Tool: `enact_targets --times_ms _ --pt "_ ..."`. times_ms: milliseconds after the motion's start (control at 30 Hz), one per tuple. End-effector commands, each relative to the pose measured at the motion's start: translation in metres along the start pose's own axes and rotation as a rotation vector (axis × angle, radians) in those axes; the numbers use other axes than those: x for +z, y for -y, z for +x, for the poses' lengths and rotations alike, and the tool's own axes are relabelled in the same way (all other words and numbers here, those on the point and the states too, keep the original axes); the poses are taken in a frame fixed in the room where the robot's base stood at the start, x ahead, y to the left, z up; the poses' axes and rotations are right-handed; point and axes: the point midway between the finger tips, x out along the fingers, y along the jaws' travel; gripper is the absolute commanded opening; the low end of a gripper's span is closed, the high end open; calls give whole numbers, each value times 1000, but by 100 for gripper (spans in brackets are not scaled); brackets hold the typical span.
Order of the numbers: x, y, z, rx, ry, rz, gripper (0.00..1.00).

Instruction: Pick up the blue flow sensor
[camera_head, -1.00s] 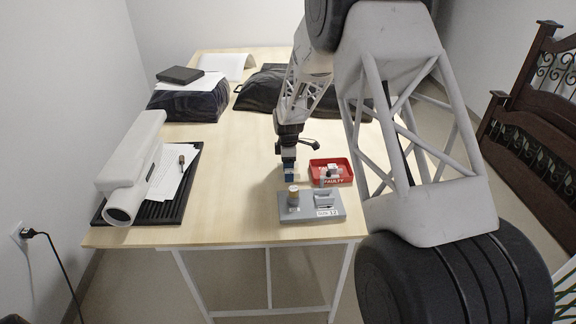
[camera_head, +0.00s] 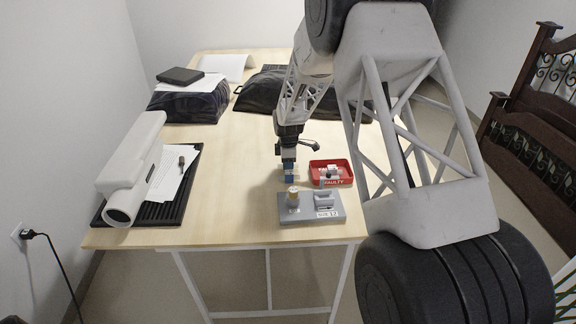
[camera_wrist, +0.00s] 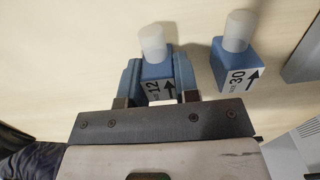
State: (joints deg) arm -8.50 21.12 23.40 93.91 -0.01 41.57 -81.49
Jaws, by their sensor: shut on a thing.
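A blue flow sensor (camera_wrist: 157,72) with a pale cylindrical top and a label reading 12 sits between the two fingers of my gripper (camera_wrist: 158,78) in the wrist view. The fingers are shut on its sides. A second blue sensor (camera_wrist: 233,68), labelled 30, stands just to the right, apart from the fingers. In the head view my gripper (camera_head: 289,160) points down at the table left of the red tray, with blue (camera_head: 290,178) showing beneath it. The two sensors are hard to tell apart there.
A red tray (camera_head: 344,182) marked FAULTY holds small items, close right of my gripper. A grey fixture (camera_head: 300,217) with a tan-topped cylinder (camera_head: 293,196) stands nearer the front edge. A white device (camera_head: 135,165) lies on a black mat at left. The table's left middle is clear.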

Motion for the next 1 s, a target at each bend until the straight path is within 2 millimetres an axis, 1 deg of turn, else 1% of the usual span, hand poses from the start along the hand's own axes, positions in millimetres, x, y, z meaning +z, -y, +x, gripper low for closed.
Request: enact_targets --times_ms 167,267,367,733,833,1000 --pt "0 0 -6 1 0 0 6" --pt "0 0 -14 2 0 0 6" --pt "0 0 -25 2 0 0 6" --pt "0 0 -79 2 0 0 6" --pt "0 0 -90 2 0 0 6" --pt "0 0 -98 0 0 0 6"
